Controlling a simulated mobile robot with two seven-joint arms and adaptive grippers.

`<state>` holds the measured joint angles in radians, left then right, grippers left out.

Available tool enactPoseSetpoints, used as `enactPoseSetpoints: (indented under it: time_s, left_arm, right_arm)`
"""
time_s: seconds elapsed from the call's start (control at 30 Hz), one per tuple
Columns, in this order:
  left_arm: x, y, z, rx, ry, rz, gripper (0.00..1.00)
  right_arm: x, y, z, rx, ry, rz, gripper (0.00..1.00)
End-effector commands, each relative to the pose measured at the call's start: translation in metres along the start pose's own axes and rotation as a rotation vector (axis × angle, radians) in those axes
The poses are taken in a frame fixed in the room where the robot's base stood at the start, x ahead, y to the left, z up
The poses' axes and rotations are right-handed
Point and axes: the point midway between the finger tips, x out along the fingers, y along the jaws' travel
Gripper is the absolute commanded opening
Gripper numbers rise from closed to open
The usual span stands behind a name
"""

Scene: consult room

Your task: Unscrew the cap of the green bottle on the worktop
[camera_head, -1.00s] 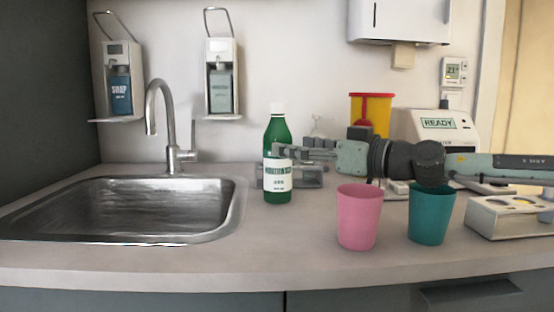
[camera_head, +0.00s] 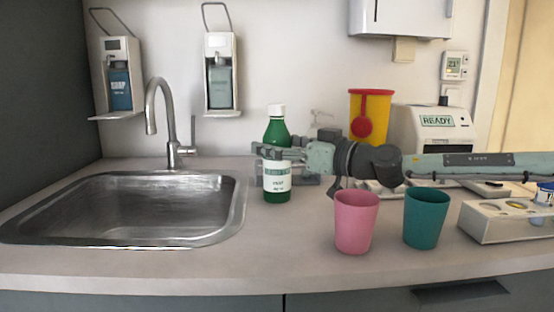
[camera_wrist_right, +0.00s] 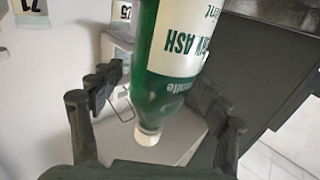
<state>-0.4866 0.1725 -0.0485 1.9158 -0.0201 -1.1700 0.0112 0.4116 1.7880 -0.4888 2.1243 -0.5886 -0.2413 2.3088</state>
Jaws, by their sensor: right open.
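The green bottle (camera_head: 277,132) stands upright on the worktop (camera_head: 300,235), right of the sink, with its white cap (camera_head: 277,111) on top. My right gripper (camera_head: 270,152) comes in from the right at the height of the bottle's upper body, below the cap. Its fingers cross the picture of the bottle just above or at the top of the white label. In the right wrist view the bottle (camera_wrist_right: 160,85) appears upside down between the open fingers, its cap (camera_wrist_right: 148,135) towards the palm side of the picture. Whether a finger touches it cannot be told. My left gripper is out of view.
A pink cup (camera_head: 356,222) and a teal cup (camera_head: 426,220) stand in front of my right arm. The sink (camera_head: 125,210) with its tap (camera_head: 170,125) is at left. A yellow container (camera_head: 369,112) and a white device (camera_head: 435,125) stand behind. The front middle of the worktop is clear.

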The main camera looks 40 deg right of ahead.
Motion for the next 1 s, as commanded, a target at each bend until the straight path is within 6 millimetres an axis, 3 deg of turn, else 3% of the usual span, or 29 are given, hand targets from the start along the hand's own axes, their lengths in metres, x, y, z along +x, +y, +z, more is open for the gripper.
enactPoseSetpoints:
  time_s: [0.1,0.57,1.0]
  left_arm:
    - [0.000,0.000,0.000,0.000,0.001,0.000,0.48]
    - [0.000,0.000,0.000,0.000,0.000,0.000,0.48]
    - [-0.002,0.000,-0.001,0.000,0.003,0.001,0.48]
  right_arm:
    - [0.000,0.000,0.000,0.000,0.000,0.000,0.74]
    - [0.000,0.000,0.000,0.000,0.000,0.000,0.17]
    - [0.000,0.001,-0.013,-0.002,0.002,0.002,0.17]
